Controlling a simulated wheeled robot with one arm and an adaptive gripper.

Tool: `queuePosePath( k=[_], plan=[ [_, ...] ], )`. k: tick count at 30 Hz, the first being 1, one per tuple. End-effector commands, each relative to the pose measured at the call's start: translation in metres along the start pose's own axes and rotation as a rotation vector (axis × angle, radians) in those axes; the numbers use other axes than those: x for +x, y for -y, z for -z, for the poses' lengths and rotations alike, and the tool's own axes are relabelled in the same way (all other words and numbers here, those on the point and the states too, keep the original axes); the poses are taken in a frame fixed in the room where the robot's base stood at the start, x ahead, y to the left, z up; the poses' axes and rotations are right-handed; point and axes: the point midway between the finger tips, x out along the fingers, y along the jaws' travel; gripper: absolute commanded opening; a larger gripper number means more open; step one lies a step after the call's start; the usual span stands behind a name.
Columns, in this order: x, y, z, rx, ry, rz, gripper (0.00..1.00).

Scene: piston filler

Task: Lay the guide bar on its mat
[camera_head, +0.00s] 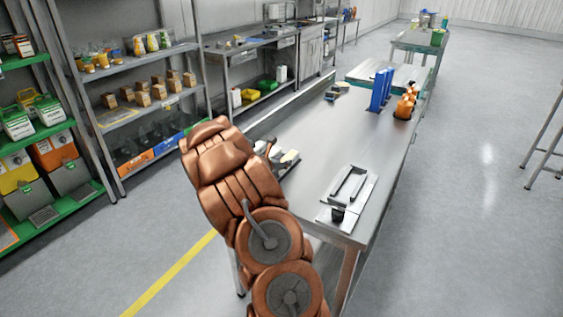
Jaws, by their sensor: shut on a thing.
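My copper-coloured arm rises from the bottom of the view and covers the near left part of the steel workbench (316,134). A pale mat or plate (366,201) lies at the near right end of the bench. I cannot tell whether one of these shapes is the guide bar.
Loaded shelves (150,103) are at left. The middle bench surface and the floor at right (475,190) are clear.

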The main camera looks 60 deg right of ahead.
Motion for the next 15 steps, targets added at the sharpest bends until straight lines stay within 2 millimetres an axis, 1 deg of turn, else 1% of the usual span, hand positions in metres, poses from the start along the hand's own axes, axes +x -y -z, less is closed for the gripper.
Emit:
queuePosePath(
  k=[9, 14, 15],
  plan=[
    [0.0007, -0.0001, 0.0014, 0.001, 0.001, -0.001, 0.00],
    [0.0024, -0.0002, 0.0055, 0.001, 0.001, -0.001, 0.00],
    [0.0018, -0.0003, 0.0042, 0.001, 0.001, -0.001, 0.39]
  ],
)
